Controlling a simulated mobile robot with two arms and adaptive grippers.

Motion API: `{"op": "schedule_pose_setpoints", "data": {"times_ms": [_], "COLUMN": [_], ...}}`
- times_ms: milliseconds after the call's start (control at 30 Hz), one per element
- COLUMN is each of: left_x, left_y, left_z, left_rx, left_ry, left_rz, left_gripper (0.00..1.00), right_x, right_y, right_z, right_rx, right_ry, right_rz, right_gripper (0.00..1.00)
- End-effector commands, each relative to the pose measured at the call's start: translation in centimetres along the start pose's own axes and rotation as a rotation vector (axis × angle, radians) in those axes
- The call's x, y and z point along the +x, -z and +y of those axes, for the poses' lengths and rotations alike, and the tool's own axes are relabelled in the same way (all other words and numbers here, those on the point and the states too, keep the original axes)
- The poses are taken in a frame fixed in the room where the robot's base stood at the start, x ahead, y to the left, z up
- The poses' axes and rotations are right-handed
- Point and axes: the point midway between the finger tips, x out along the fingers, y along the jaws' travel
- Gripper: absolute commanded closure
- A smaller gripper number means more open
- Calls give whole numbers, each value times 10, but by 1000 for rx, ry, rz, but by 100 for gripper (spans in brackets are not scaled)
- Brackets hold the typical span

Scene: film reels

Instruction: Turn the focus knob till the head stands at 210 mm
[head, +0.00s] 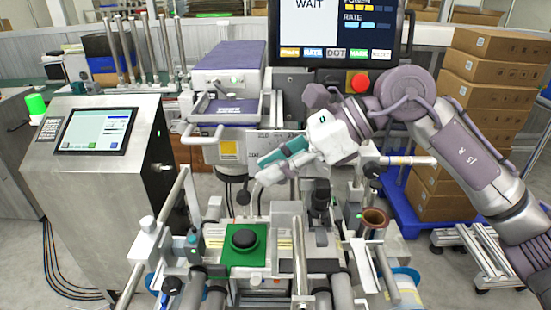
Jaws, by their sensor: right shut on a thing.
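The head, a grey box with a purple top (232,57), stands at the upper middle above the machine bed. A pale scale plate (277,134) with small dark figures is below it; the figures are too small to read surely. My right gripper (262,167) reaches in from the right in front of the plate, its teal and grey fingers pointing left. It is shut on the focus knob, which the fingers hide almost wholly. The knob's angle cannot be told. My left gripper is not in view.
A screen (335,30) reads WAIT, with a red button (358,83) under it. A grey console (95,132) with a lit display stands at the left. A black button on a green plate (243,258), rails and rods crowd the front. Cartons (487,75) stack at the right.

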Motion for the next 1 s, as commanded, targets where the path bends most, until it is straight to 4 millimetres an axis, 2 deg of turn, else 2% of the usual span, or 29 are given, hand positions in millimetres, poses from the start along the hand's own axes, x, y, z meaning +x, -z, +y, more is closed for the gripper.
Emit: {"op": "schedule_pose_setpoints", "data": {"times_ms": [33,467,500,567,1000], "left_x": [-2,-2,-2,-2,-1], "left_y": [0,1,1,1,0], "left_z": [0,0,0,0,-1], "left_rx": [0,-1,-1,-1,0], "left_ry": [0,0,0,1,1], "left_rz": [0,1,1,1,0], "left_gripper": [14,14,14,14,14], "right_x": [-2,-2,-3,-3,-1], "right_y": [-6,-7,-7,-7,-3], "right_z": [2,2,2,2,0], "right_rx": [-7,-10,-10,-9,-3], "right_ry": [-3,-1,0,0,1], "right_rz": [-3,2,1,1,9], "right_gripper": [100,100,69,59,58]}}
